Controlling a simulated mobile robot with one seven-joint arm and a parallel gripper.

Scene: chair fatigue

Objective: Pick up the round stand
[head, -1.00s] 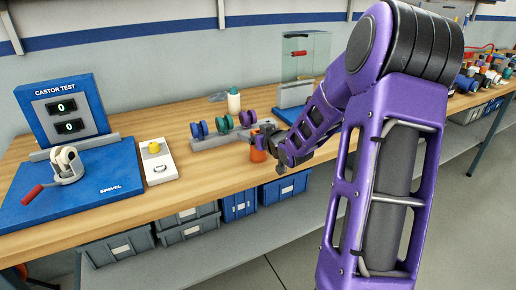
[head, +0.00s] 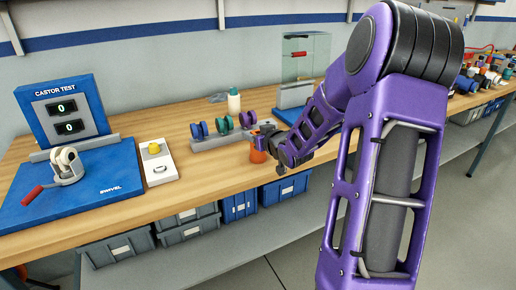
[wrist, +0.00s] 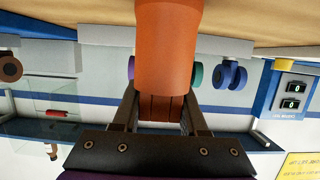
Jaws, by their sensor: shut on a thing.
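The round stand appears to be the orange, round-bodied piece (head: 258,156) near the front edge of the bench, left of my wrist. In the wrist view, the orange piece (wrist: 168,45) fills the top middle, large and close. My gripper (head: 264,136) is at its upper part, and in the wrist view my gripper's fingers (wrist: 161,106) are closed on it, with a darker brown-red part between them. I cannot tell whether its base touches the bench. My gripper hides part of it in the head view.
A grey rack with coloured wheels (head: 222,136) stands just behind. A white plate with a yellow knob (head: 157,165) and the blue castor tester (head: 82,190) are to the left. A clear-screened blue fixture (head: 296,110) is behind right. The wooden bench (head: 215,180) is bare in front.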

